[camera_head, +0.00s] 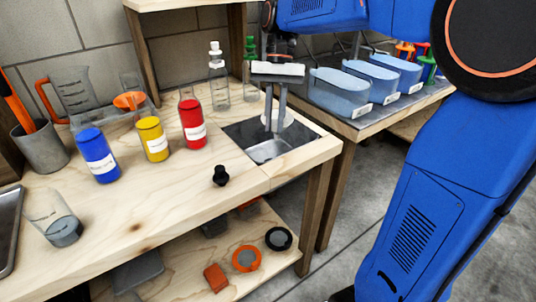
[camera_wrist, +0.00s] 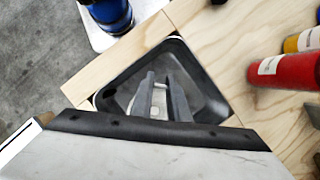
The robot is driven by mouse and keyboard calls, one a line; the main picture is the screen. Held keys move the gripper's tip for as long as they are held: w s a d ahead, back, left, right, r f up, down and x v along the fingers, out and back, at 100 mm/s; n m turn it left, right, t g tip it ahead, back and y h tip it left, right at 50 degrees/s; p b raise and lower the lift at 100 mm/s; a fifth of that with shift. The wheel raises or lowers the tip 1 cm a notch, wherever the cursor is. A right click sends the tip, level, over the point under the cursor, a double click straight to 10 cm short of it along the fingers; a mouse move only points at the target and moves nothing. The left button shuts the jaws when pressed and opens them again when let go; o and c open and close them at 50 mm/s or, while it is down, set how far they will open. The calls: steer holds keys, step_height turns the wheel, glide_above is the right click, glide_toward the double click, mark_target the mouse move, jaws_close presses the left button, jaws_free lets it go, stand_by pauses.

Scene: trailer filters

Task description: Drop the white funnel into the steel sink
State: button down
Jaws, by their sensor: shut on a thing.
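The steel sink (camera_head: 268,151) is set into the right end of the wooden bench. It also shows in the wrist view (camera_wrist: 203,84), below my gripper. My gripper (camera_head: 275,108) points down over the sink's back part, and its two fingers show in the wrist view (camera_wrist: 161,82). It is shut on the white funnel (camera_head: 277,123), which shows low between the fingers. In the wrist view only a pale bit of the funnel (camera_wrist: 158,99) shows between the fingers; the rest is hidden. I cannot tell its exact height above the sink floor.
Red (camera_head: 193,122), yellow (camera_head: 152,138) and blue (camera_head: 97,153) bottles stand left of the sink. A clear bottle (camera_head: 218,80) and a green-topped bottle (camera_head: 250,68) stand behind. A small black stopper (camera_head: 221,176) is in front. Blue bins (camera_head: 338,92) are on the right table.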

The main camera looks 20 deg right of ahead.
steer(key=shift+f, duration=0.6)
steer(key=c, duration=1.6)
jaws_free()
steer(key=shift+r, duration=0.1)
steer(key=v, duration=1.7)
steer(key=shift+r, duration=0.1)
steer(key=shift+d, duration=0.1)
steer(key=s+d+f+n+t, duration=0.1)
steer(key=s+d+f+t, duration=0.1)
steer(key=s+f, duration=0.6)
steer(key=s+d+f+n+t+h, duration=0.1)
steer(key=s+f+t, duration=0.3)
steer(key=s+f, duration=0.5)
steer(key=s+d+f+n+t+h, duration=0.1)
steer(key=s+d+f+n+t, duration=0.1)
steer(key=s+f, duration=0.6)
steer(key=shift+s+d+f+n+t, duration=0.15)
steer(key=shift+s+d+n+t, duration=0.2)
steer(key=shift+n, duration=0.35)
